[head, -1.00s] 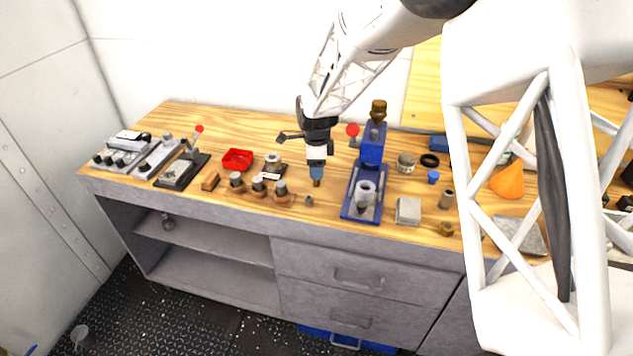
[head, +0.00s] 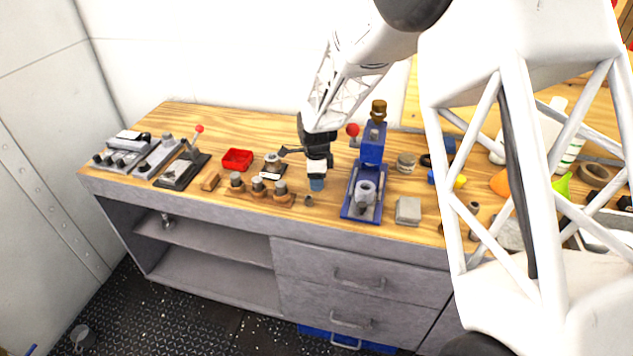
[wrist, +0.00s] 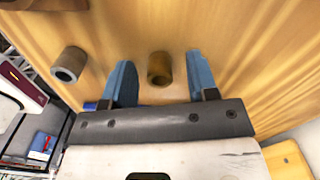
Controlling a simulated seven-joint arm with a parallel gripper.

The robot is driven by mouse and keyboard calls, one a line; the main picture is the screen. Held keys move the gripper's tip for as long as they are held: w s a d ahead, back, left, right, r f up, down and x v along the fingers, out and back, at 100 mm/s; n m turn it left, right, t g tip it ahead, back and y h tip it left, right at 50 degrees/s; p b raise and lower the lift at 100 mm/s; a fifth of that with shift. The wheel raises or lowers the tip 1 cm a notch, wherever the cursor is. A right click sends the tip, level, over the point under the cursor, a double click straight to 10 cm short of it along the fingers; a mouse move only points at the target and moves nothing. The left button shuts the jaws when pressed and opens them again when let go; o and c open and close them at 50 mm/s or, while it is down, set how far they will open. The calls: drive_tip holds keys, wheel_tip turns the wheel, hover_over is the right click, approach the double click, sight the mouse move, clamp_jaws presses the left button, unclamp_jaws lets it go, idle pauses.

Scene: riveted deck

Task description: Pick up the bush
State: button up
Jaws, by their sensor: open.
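The bush is most likely the small bronze-brown hollow cylinder (wrist: 160,70), standing upright on the wooden top in the wrist view. My gripper (wrist: 160,58) is open, with one blue finger on each side of it and a visible gap to both. I cannot tell how far down the fingers reach around it. In the head view my gripper (head: 316,186) points down at the bench between the posts and the blue press, and its fingers hide the bush there. A second, greyer hollow cylinder (wrist: 68,64) stands left of the left finger in the wrist view.
The blue press (head: 370,152) stands close right of my gripper. A wooden strip with grey posts (head: 258,189) lies to the left, and a small grey piece (head: 309,200) sits just in front. A red tray (head: 237,159) and a grey block (head: 408,210) are farther off.

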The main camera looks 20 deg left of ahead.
drive_tip(key=shift+c, duration=0.2)
clamp_jaws()
drive_tip(key=shift+r, duration=0.1)
drive_tip(key=shift+r, duration=0.7)
wheel_tip(320, 180, up, 2)
drive_tip(key=shift+r, duration=0.1)
drive_tip(key=s+d, duration=0.2)
drive_tip(key=s, duration=0.2)
drive_tip(key=s+d+r, duration=0.1)
drive_tip(key=s+d, duration=0.2)
drive_tip(key=s, duration=0.2)
drive_tip(key=s+d, duration=0.2)
drive_tip(key=s, duration=0.3)
drive_tip(key=shift+d+r, duration=0.15)
drive_tip(key=shift+d, duration=0.15)
